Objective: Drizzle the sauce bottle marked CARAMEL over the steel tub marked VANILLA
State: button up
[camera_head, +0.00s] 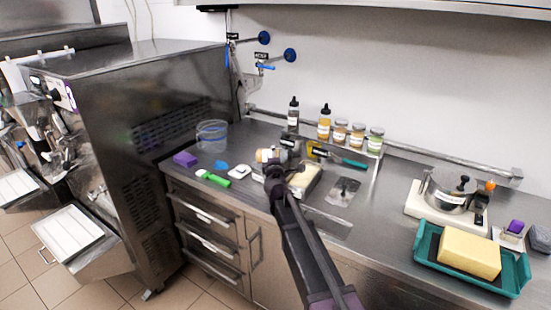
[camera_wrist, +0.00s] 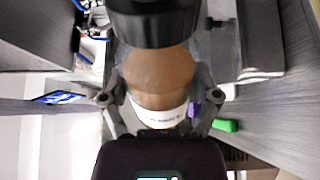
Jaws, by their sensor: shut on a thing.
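My gripper (camera_head: 272,172) is shut on a sauce bottle (camera_wrist: 160,80) with brown contents, a black cap and a white label too small to read. In the wrist view its fingers (camera_wrist: 160,112) close on both sides of the bottle. In the head view the bottle (camera_head: 264,155) is partly hidden by my gripper and looks tilted well over, above the counter. A steel tub (camera_head: 309,194) with pale contents sits just right of my gripper, partly hidden by my arm. I cannot read a VANILLA mark on it.
Several bottles and jars (camera_head: 341,132) stand along the back wall. A clear container (camera_head: 211,134), purple block (camera_head: 185,159) and green tool (camera_head: 214,179) lie left. A scale with a steel pot (camera_head: 450,190) and a teal tray (camera_head: 428,257) stand right. A freezer (camera_head: 160,130) bounds the left.

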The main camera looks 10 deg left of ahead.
jog(key=shift+a+f+m+t+b, duration=0.1)
jog(key=shift+f+m+t+b, duration=0.2)
jog(key=shift+f+m+b, duration=1.15)
jog(key=shift+w+d+r+m+t+p, duration=0.15)
jog(key=shift+d+r+m+p, duration=0.25)
jog(key=shift+r+m, duration=0.5)
jog(key=shift+s+d+r+m+t+p, duration=0.1)
jog(key=shift+d+r+m+t+p, duration=0.15)
jog(key=shift+r+m+p, duration=0.65)
jog(key=shift+w+d+r+m+t+p, duration=0.1)
jog(key=shift+d+r+m, duration=0.3)
jog(key=shift+m, duration=0.95)
jog(key=w+d, duration=0.2)
jog(key=w, duration=0.6)
dwell(2.6)
